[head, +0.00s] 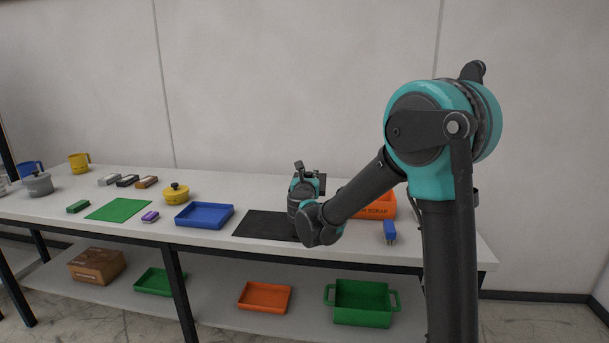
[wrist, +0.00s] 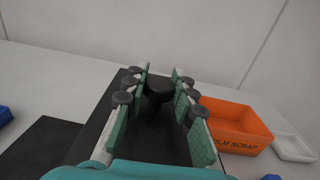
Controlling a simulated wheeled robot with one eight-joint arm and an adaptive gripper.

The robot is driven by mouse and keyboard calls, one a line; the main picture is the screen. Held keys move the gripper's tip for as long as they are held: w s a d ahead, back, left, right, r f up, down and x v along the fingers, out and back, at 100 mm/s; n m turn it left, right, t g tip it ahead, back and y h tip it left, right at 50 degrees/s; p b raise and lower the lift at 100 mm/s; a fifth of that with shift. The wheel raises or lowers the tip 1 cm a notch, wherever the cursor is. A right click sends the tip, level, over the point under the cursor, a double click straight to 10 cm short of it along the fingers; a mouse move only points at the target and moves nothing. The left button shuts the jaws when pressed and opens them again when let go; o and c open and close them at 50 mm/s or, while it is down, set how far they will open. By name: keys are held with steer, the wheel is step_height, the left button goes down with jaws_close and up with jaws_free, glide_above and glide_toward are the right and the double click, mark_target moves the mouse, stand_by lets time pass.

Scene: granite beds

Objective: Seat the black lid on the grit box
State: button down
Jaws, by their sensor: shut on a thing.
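In the wrist view my gripper (wrist: 160,82) is shut on the round black knob of the black lid (wrist: 160,92), which sits between the fingertips. A broad dark flat surface spreads below and left of the fingers; it looks like the lid's plate, but whether it rests on anything is hidden. In the head view my gripper (head: 308,182) is over the back right of the bench, mostly hidden by my own wrist. The lid is not clear there. I cannot make out the grit box in either view; it may be hidden under the lid or behind my arm.
An orange film scrap bin (wrist: 236,125) stands just right of the gripper, with a white tray (wrist: 293,147) beyond. A black mat (head: 262,224) and blue tray (head: 204,215) lie to the left. A blue item (head: 390,232) stands near the bench's front right.

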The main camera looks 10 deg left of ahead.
steer(key=shift+f, duration=0.15)
step_height(320, 180, down, 9)
stand_by(0.8)
steer(key=shift+f, duration=0.8)
stand_by(0.8)
steer(key=c, duration=1.2)
jaws_free()
steer(key=shift+o, duration=0.2)
steer(key=s, duration=1.2)
steer(key=shift+d, duration=0.1)
